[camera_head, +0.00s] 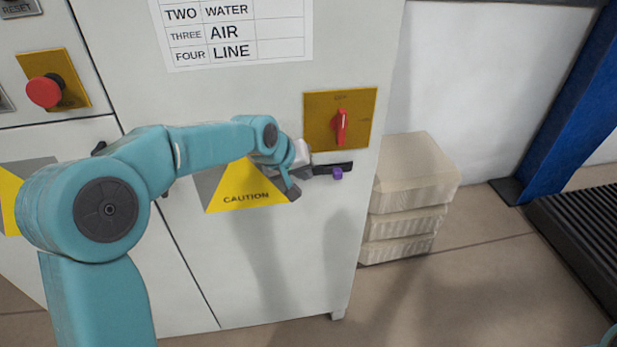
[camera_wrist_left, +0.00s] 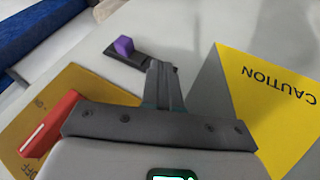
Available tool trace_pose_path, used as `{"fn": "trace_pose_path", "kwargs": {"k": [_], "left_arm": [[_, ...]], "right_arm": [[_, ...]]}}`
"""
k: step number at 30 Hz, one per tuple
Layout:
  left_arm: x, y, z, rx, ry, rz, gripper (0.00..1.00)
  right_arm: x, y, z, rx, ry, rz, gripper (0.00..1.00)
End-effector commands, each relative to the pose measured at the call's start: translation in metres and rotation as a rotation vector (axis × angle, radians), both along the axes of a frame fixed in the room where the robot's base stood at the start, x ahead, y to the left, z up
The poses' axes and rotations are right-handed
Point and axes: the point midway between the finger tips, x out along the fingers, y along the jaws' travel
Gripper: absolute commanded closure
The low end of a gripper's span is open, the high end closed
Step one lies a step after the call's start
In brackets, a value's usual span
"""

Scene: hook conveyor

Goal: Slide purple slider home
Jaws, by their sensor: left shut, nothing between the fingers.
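The purple slider (camera_head: 337,173) is a small knob on a short dark horizontal track (camera_head: 322,169) on the pale cabinet front. In the head view it sits right of the track's middle. It also shows in the left wrist view (camera_wrist_left: 124,46), towards the upper end of the track there. My left gripper (camera_head: 309,172) is shut and empty, at the left part of the track and left of the knob. In the wrist view its closed fingertips (camera_wrist_left: 160,68) lie beside the track's near end, apart from the knob. My right gripper is not in view.
A red rotary switch (camera_head: 341,127) on a yellow plate (camera_head: 313,107) sits just above the track. A yellow caution sign (camera_head: 242,190) is to its left. A red button (camera_head: 44,92) is at far left. Pale stacked blocks (camera_head: 412,175) stand right of the cabinet (camera_head: 310,270).

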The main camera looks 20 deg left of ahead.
Motion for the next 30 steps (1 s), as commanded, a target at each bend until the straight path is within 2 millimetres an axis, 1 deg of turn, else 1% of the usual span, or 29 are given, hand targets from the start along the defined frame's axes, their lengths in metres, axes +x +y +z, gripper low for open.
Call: {"fn": "trace_pose_path", "kwargs": {"k": [1,6,9,12,16,30], "left_arm": [[-0.005,0.001,0.008,0.000,-0.005,0.000,1.00],[-0.022,0.006,0.033,0.000,-0.004,0.001,1.00],[-0.030,0.008,0.044,0.000,-0.003,0.001,1.00],[-0.035,0.010,0.051,0.000,-0.001,0.000,1.00],[-0.038,0.011,0.055,0.000,-0.001,0.000,1.00],[-0.039,0.012,0.054,0.000,0.001,-0.001,1.00]], "right_arm": [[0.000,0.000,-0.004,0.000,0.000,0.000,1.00],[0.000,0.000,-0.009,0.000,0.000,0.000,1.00],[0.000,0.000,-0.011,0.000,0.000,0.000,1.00],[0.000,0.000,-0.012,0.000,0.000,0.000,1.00],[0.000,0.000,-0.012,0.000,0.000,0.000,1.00],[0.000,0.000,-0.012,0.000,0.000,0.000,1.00]]}}
